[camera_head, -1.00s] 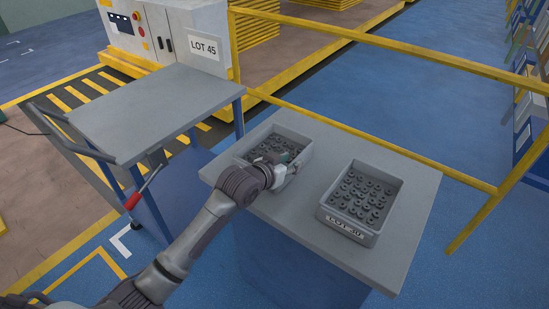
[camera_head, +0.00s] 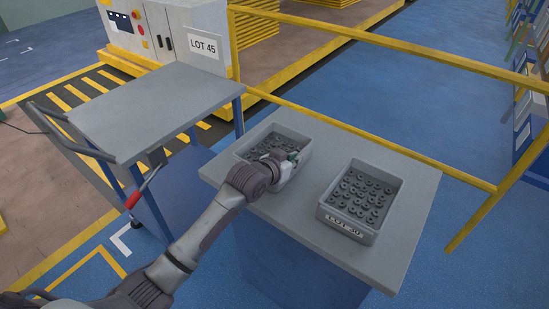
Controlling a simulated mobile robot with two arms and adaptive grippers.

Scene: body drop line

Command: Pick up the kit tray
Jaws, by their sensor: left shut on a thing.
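Two grey kit trays filled with dark round parts stand on a grey-topped table (camera_head: 290,215). The left tray (camera_head: 300,137) stands near the table's far left side, and my left gripper (camera_head: 288,163) is at its front right wall, shut on it. My wrist hides the tray's front side, and any label there. The right tray (camera_head: 376,236) carries a "LOT 30" label on its front and stands apart from my gripper. My right gripper does not show.
A cart (camera_head: 150,105) with a grey top and a red-gripped lever (camera_head: 133,200) stands to the left of the table. Yellow rails (camera_head: 400,165) run behind the table. A "LOT 45" cabinet (camera_head: 185,35) stands at the back.

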